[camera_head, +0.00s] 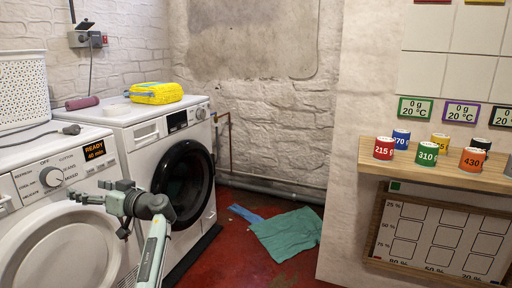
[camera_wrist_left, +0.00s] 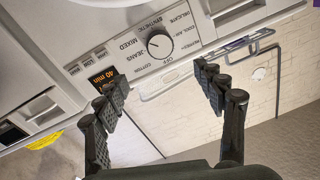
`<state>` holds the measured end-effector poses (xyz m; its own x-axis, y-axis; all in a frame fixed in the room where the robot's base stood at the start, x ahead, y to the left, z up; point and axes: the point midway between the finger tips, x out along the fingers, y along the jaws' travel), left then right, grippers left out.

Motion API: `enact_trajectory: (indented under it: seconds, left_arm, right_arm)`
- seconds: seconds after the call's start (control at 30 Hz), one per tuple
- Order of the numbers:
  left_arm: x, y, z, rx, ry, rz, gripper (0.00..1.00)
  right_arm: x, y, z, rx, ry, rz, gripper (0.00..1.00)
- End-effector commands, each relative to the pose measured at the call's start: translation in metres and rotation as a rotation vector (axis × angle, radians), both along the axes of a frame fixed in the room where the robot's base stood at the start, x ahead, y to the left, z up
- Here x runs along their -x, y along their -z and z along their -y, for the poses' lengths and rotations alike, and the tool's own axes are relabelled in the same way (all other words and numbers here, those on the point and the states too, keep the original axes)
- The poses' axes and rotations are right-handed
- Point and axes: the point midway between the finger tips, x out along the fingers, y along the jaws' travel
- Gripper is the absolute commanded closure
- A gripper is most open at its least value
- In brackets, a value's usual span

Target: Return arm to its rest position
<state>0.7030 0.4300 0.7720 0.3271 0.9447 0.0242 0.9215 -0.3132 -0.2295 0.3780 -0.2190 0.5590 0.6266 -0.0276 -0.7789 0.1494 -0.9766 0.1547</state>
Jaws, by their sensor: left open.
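My left gripper (camera_head: 84,198) is in front of the left washing machine (camera_head: 68,247), near its control panel and above its round door. In the left wrist view my left gripper (camera_wrist_left: 158,84) is open, with two dark jointed fingers spread apart and nothing between them. Past the fingertips is the panel's dial (camera_wrist_left: 159,45) with wash-program labels, apart from the fingers as far as I can tell. The dial (camera_head: 52,177) also shows in the head view. My right gripper is not in view.
A second washing machine (camera_head: 204,212) with a dark door stands beside the first. A yellow item (camera_head: 157,93) lies on top. A teal cloth (camera_head: 287,234) lies on the red floor. At right, a wooden shelf (camera_head: 400,168) holds several numbered cups.

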Motion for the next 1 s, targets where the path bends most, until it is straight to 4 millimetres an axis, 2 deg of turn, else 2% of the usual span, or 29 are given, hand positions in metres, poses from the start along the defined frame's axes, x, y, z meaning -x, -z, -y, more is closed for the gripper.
enact_trajectory:
  seconds: [0.03, 0.1, 0.27, 0.37, 0.47, 0.5, 0.57, 0.6, 0.7, 0.8, 0.9, 1.0]
  left_arm:
    - [0.002, 0.003, -0.001, 0.003, 0.0, -0.006, 0.3]
    - [0.016, 0.036, -0.007, 0.048, 0.014, -0.076, 0.3]
    - [0.049, 0.102, -0.01, 0.149, 0.064, -0.224, 0.3]
    - [0.077, 0.148, -0.008, 0.225, 0.114, -0.337, 0.3]
    - [0.118, 0.2, 0.001, 0.315, 0.193, -0.478, 0.3]
    - [0.137, 0.221, 0.009, 0.355, 0.236, -0.542, 0.3]
    - [0.168, 0.25, 0.022, 0.418, 0.311, -0.64, 0.3]
    - [0.191, 0.268, 0.033, 0.46, 0.366, -0.704, 0.3]
    - [0.248, 0.303, 0.067, 0.563, 0.515, -0.857, 0.3]
    - [0.299, 0.323, 0.102, 0.65, 0.66, -0.976, 0.3]
    - [0.339, 0.332, 0.131, 0.716, 0.776, -1.054, 0.3]
    - [0.363, 0.334, 0.15, 0.757, 0.852, -1.098, 0.3]
  right_arm:
    - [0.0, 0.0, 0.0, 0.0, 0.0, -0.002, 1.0]
    - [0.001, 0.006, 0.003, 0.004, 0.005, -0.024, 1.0]
    - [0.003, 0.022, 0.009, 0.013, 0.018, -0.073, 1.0]
    - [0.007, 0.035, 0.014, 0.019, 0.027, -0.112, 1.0]
    - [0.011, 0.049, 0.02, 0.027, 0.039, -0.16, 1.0]
    - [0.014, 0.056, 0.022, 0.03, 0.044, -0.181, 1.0]
    - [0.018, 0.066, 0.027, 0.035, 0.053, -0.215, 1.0]
    - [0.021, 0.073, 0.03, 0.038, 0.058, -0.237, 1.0]
    - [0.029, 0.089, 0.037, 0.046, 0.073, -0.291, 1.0]
    - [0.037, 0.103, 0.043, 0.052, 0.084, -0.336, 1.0]
    - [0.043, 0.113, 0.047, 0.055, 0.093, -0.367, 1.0]
    - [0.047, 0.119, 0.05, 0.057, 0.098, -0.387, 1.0]
